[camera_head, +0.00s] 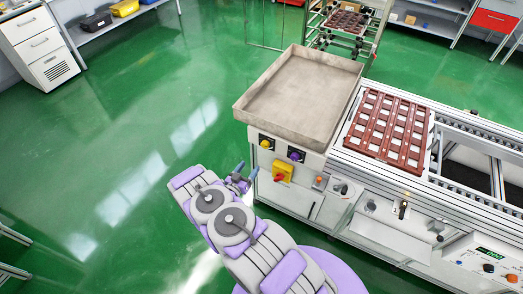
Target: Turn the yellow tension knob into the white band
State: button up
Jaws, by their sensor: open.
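A small yellow knob (265,144) sits on a dark plate at the left end of the conveyor's front panel, below the grey tray. A purple knob (296,155) is to its right. A white band cannot be made out around the yellow knob at this size.
A yellow box with a red switch (283,172) sticks out below the knobs. The grey tray (242,106) overhangs the panel. A brown grid tray (347,146) lies on the conveyor (450,137). Green floor (130,140) is free on the left.

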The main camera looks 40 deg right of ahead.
aim_at(264, 147)
jog(key=b+x, duration=0.2)
jog(key=x, duration=1.1)
jog(key=shift+w+d, duration=0.1)
jog(key=shift+c, duration=0.5)
jog(key=c, duration=1)
jog(key=shift+o, duration=0.2)
